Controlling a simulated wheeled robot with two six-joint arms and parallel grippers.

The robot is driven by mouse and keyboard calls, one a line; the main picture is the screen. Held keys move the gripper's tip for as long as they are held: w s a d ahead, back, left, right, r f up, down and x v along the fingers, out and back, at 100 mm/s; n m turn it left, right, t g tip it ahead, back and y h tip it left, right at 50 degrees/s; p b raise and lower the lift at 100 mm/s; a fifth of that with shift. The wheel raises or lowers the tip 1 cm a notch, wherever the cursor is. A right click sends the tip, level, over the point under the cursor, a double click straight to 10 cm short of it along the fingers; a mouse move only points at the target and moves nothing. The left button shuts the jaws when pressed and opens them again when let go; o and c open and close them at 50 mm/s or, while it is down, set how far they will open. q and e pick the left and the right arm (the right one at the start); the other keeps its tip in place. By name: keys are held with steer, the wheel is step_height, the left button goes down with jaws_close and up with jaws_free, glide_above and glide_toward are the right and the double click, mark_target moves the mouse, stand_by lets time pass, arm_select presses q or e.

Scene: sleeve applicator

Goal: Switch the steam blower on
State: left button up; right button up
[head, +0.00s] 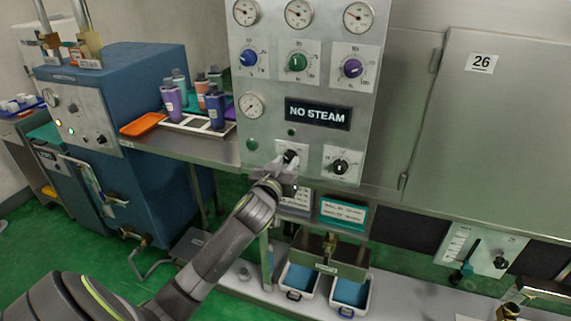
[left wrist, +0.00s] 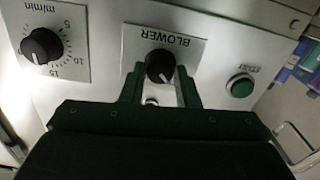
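The blower knob (head: 291,157) is a black rotary knob on a white plate low on the grey control panel (head: 270,100). In the left wrist view the knob (left wrist: 160,66) sits under the upside-down word BLOWER. My left gripper (head: 283,166) is at the knob and partly covers its plate in the head view. In the left wrist view its two dark fingers (left wrist: 160,80) are apart, one on each side of the knob, with visible gaps. I cannot tell contact. The knob's exact setting is unclear. My right gripper is not clearly seen.
A green START button (left wrist: 240,86) and an m/min knob (left wrist: 41,46) flank the blower plate; the latter also shows in the head view (head: 340,166). Above is a NO STEAM sign (head: 318,114). Bottles (head: 215,105) stand on the counter at left.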

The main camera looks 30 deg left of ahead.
arm_select(q)
steer(key=shift+c, duration=0.6)
steer(key=m+p, duration=0.2)
steer(key=m, duration=0.1)
steer(key=shift+r+m+p, duration=0.15)
steer(key=shift+m+p, duration=0.15)
steer(key=shift+p, duration=0.05)
steer(key=m+p, duration=0.3)
steer(key=m, duration=0.2)
steer(key=m+p, duration=0.3)
steer(key=m, duration=0.2)
steer(key=shift+m, duration=0.4)
steer(key=shift+m+p, duration=0.85)
steer(key=shift+m, duration=0.95)
steer(key=shift+f, duration=0.2)
